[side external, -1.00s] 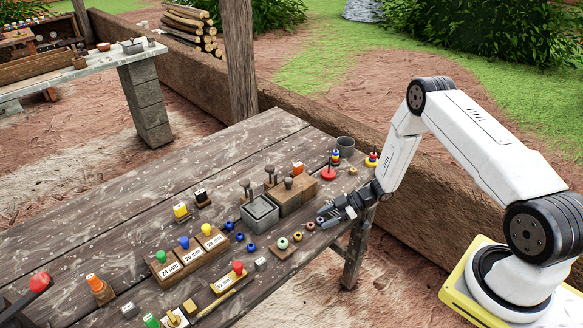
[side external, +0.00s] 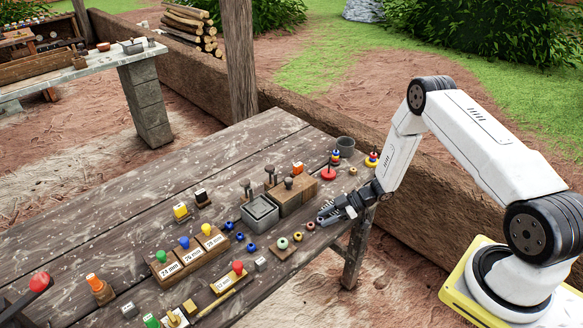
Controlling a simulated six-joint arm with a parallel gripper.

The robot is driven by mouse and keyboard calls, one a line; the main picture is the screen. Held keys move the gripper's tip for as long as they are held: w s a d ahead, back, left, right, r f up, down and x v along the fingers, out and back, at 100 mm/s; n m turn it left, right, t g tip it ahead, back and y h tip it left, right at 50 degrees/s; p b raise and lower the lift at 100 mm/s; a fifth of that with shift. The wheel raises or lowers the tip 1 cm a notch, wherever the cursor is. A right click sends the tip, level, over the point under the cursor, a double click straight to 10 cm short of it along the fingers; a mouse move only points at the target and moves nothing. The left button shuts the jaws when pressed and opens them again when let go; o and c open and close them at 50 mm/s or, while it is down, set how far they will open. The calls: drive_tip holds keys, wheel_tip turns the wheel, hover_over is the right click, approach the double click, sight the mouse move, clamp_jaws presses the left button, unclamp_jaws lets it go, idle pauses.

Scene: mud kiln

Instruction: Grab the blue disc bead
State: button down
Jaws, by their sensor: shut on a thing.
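My gripper (side external: 325,218) is low over the right end of the wooden table, in the row of small beads. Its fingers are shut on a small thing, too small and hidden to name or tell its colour. Several blue beads lie apart from the gripper, to its left: one blue bead (side external: 228,226) by the grey box, a second blue bead (side external: 240,237) beside it and a third blue bead (side external: 252,247) nearer the front edge. I cannot tell which of them is disc-shaped.
A pale green bead (side external: 283,243) sits on a small board left of the gripper, with brown beads (side external: 298,236) between. A grey box (side external: 259,224) and a wooden block (side external: 292,203) stand behind. A red disc stack (side external: 329,174) and a dark cup (side external: 345,143) are farther back.

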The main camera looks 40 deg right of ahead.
drive_tip(key=shift+r, duration=0.15)
drive_tip(key=shift+r, duration=0.85)
drive_tip(key=s+a+r, duration=0.2)
drive_tip(key=s+r, duration=0.9)
drive_tip(key=s, duration=0.3)
drive_tip(key=shift+w, duration=0.15)
